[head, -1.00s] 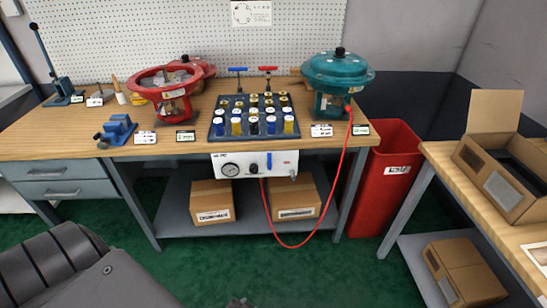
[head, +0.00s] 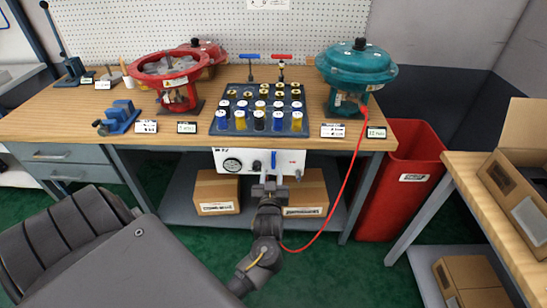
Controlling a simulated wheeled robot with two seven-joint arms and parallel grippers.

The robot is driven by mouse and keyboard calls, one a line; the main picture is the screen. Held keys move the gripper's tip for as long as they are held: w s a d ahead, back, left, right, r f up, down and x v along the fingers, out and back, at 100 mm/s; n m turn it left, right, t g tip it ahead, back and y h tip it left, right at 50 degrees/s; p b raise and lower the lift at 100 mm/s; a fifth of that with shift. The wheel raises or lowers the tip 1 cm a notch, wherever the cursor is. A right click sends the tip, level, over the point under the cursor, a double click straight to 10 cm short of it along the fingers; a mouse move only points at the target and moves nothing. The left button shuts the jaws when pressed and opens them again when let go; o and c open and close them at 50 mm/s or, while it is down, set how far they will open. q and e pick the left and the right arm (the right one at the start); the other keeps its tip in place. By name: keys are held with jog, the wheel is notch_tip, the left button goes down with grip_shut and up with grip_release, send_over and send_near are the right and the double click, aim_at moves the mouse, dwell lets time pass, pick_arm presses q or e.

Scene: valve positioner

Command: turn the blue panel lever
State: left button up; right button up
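The blue panel lever (head: 273,159) is a small upright blue handle on the front of the white panel box (head: 300,158) under the bench edge. My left gripper (head: 270,179) is in front of the box, just below the lever in the picture. Its fingertips are small and dark, so I cannot tell whether they are open or touch the lever. The gripper hides the lower front of the box. My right gripper is not in view.
A red hose (head: 346,190) loops from the teal actuator (head: 356,75) down behind my arm. A gauge (head: 232,165) sits left of the lever. Cardboard boxes (head: 217,192) stand on the lower shelf. A red bin (head: 400,190) is at the right.

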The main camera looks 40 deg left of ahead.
aim_at(273, 155)
pick_arm(q)
jog(key=x, duration=0.8)
jog(key=shift+w+a, duration=0.2)
jog(key=shift+w, duration=0.1)
jog(key=shift+c, duration=0.5)
